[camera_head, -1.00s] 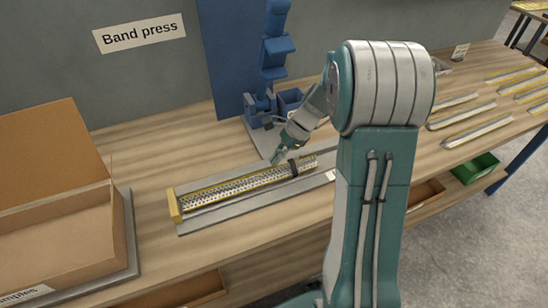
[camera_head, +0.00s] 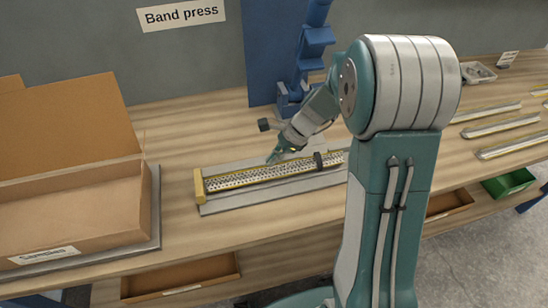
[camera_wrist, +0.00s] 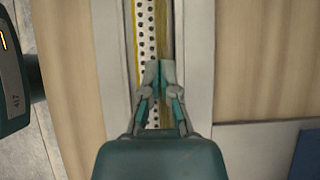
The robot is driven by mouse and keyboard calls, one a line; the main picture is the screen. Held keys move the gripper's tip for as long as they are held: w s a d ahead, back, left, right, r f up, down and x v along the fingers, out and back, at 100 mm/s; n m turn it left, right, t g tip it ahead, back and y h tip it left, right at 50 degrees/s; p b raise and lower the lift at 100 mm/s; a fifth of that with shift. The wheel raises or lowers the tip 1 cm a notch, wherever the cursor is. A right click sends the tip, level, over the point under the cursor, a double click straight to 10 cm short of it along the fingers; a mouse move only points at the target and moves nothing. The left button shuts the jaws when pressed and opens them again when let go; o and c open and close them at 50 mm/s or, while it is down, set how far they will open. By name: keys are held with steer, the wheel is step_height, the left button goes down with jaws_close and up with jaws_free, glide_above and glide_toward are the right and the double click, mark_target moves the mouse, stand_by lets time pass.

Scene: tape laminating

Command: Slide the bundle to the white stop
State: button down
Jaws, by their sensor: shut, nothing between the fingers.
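The bundle (camera_head: 245,177) is a long perforated metal strip stack with yellow edges, lying in a grey channel tray (camera_head: 270,194). A black band (camera_head: 318,161) sits around it toward the right. A tan block (camera_head: 198,186) stands at the tray's left end, with the bundle's left end close beside it. My gripper (camera_head: 272,157) is shut and empty, pointing down at the bundle, left of the black band. In the wrist view the closed fingertips (camera_wrist: 160,67) lie over the perforated strip (camera_wrist: 146,30); contact is unclear. No white stop is visible; my arm hides the tray's right end.
An open cardboard box (camera_head: 70,200) stands on a grey mat at the left. The blue band press (camera_head: 296,95) stands behind the tray. More strips (camera_head: 500,125) lie on the right of the bench. The bench in front of the tray is clear.

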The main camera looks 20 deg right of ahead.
steer(key=d, duration=2.4)
steer(key=shift+s+d+f, duration=0.15)
steer(key=shift+s+f, duration=0.1)
steer(key=shift+f, duration=0.1)
